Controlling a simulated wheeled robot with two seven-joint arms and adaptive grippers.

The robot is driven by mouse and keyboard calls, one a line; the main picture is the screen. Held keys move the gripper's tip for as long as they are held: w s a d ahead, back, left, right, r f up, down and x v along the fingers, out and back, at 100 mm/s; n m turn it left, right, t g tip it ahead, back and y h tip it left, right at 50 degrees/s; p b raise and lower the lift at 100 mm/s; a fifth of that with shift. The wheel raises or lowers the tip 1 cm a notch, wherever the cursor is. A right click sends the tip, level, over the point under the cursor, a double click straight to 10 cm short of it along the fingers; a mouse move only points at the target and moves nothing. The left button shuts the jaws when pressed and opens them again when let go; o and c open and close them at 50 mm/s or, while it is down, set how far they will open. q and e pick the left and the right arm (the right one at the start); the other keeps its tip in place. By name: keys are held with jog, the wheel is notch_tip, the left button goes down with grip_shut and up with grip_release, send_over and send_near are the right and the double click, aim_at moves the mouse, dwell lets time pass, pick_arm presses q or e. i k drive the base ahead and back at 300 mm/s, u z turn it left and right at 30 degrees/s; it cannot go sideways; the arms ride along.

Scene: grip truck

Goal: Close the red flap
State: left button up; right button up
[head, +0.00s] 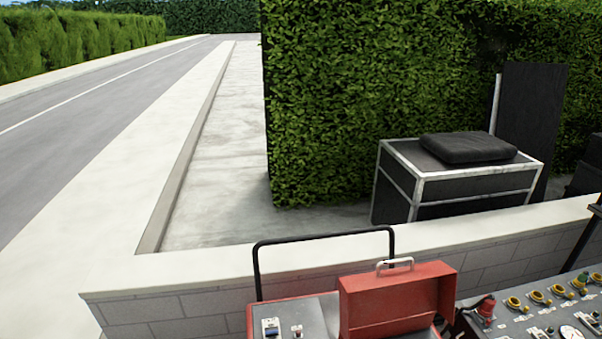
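A red flap (400,297) with a pale handle (395,263) on its top edge stands up from a red box (320,311) at the bottom middle of the head view. The flap is raised and looks open, with its hollow side partly visible to the right. The box's grey top panel carries a small blue-and-white switch (271,327). The lower part of the box is cut off by the picture's edge. Neither of my grippers is in view.
A black rail (323,237) rises behind the box. A low block wall (180,303) runs behind it. A control panel (545,316) with yellow and red connectors is at the lower right. A black case (460,188) with a cushion stands beyond the wall.

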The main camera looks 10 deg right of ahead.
aim_at(378, 296)
jog(key=z, duration=1)
